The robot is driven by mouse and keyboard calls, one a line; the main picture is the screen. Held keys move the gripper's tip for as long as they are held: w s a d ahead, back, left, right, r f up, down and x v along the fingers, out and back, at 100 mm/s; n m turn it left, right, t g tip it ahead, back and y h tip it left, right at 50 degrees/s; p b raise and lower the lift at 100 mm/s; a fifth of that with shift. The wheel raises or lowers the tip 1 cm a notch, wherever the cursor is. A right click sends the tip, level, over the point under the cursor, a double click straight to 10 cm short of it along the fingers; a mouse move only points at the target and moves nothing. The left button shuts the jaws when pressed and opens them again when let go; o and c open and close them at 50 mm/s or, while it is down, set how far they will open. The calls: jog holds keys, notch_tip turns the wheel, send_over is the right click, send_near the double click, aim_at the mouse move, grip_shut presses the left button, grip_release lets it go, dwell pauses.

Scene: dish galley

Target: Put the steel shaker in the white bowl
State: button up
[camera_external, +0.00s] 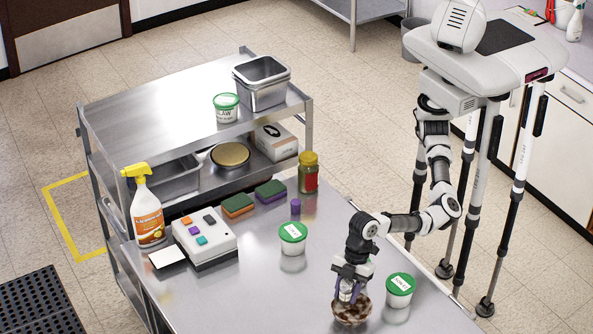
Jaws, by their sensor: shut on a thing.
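My gripper (347,288) points down at the front right of the steel table. It is shut on the steel shaker (346,293), a small silvery piece seen between the fingers. The shaker is upright over the bowl (352,318), and its lower end is at or inside the rim. The bowl looks brown and mottled with pale patches rather than plain white. I cannot tell whether the shaker touches the bowl's bottom. No other bowl is clearly in view.
A green-lidded tub (399,291) stands close right of the bowl; another tub (293,239) stands behind left. A purple piece (295,206), a jar (308,172), sponges (238,205), a button box (204,238) and a spray bottle (147,212) are farther off. The table left of the bowl is clear.

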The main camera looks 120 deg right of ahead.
jog(key=shift+f, duration=0.25)
jog(key=o, duration=1)
jog(key=shift+r, duration=0.5)
jog(key=b+v, duration=0.2)
jog(key=v, duration=1)
jog(key=shift+r, duration=0.1)
